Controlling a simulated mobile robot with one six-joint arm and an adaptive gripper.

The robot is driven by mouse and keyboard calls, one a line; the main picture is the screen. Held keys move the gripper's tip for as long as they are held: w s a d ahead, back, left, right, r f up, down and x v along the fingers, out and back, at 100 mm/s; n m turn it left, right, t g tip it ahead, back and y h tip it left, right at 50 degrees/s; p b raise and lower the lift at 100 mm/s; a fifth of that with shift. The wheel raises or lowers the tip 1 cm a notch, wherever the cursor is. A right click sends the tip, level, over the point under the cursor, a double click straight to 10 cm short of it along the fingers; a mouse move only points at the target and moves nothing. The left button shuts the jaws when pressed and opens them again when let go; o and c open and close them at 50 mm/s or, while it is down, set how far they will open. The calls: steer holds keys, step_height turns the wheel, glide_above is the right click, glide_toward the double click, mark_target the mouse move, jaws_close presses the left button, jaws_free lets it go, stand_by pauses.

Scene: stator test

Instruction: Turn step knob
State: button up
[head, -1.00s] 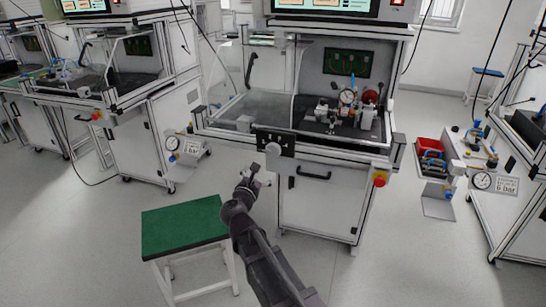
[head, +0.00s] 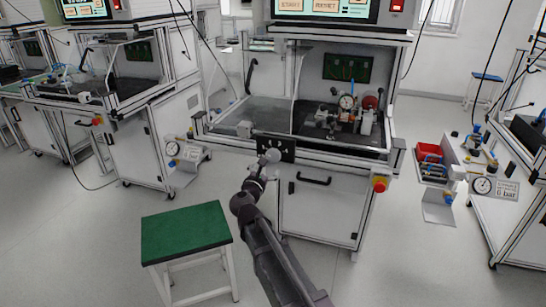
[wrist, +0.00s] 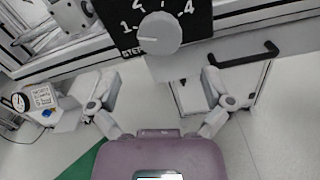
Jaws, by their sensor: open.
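The step knob (wrist: 160,33) is a round grey-white dial on a black plate (wrist: 116,20) with white numbers and partly cut-off lettering, seen at the top of the wrist view. In the head view the knob (head: 272,155) sits on the black plate (head: 288,148) at the front of the middle test station. My gripper (wrist: 150,82) is open, its two fingers spread wide, with the knob ahead of and between them. No contact with the knob shows. In the head view my gripper (head: 262,164) is just below the knob.
A black door handle (wrist: 243,55) is close to the right finger; it also shows in the head view (head: 314,181). A green-topped stool (head: 185,232) stands left of my arm. A red and yellow emergency stop (head: 379,184) is on the station's right front.

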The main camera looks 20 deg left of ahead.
mark_target(272, 157)
steer(key=shift+w, duration=4)
steer(key=c, duration=1)
